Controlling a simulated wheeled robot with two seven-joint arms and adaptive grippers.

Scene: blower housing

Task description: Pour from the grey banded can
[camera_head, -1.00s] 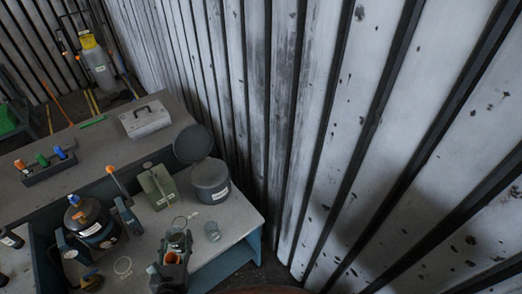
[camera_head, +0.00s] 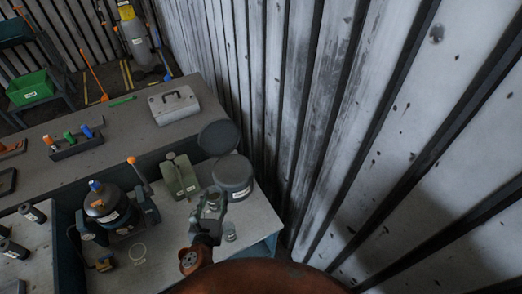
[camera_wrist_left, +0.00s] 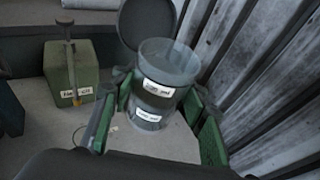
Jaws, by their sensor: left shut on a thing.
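My left gripper (camera_head: 211,203) is over the bench's right part. A wide grey pot (camera_head: 232,172) with a white label and an open dark lid (camera_head: 218,138) stands just behind. A dark can with a blue cap and labels (camera_head: 103,204) stands at the left. I cannot tell which is the grey banded can. My right gripper is not in view.
A small clear glass (camera_head: 229,232) stands close right of the gripper. A green box-shaped can (camera_head: 180,180) stands behind it. A raised shelf holds a pale case (camera_head: 173,104) and a rack of coloured-top items (camera_head: 76,142). The corrugated wall (camera_head: 340,120) closes the right.

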